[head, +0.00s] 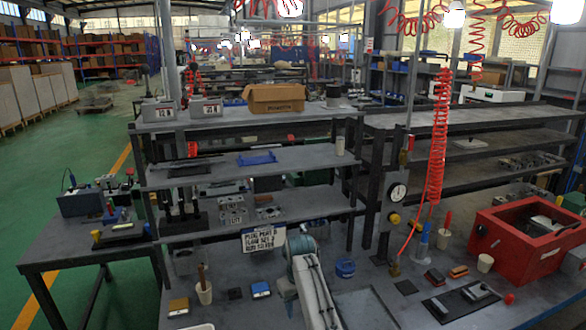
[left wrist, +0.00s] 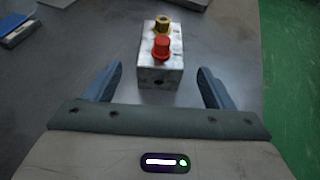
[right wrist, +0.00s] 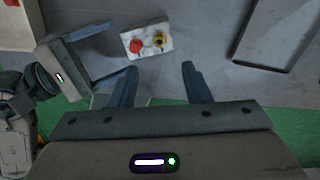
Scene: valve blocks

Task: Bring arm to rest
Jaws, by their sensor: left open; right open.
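The valve block is a pale, speckled block with a red knob and a brass fitting on top. In the left wrist view the valve block (left wrist: 160,72) sits ahead of my left gripper (left wrist: 160,72), in line with the gap between its open fingers. In the right wrist view the same block (right wrist: 147,41) lies beyond my right gripper (right wrist: 158,78), whose fingers are open and empty. My left gripper (right wrist: 108,50) also shows there, just left of the block. I cannot pick out the block in the head view, where my arm hides part of the bench.
A red bin (head: 520,245) stands on the bench at right. A shelf rack (head: 255,165) rises behind the bench. A cup (head: 204,292) and a blue round part (head: 345,267) stand near my arm. A dark-rimmed tray (right wrist: 278,35) lies right of the block in the right wrist view.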

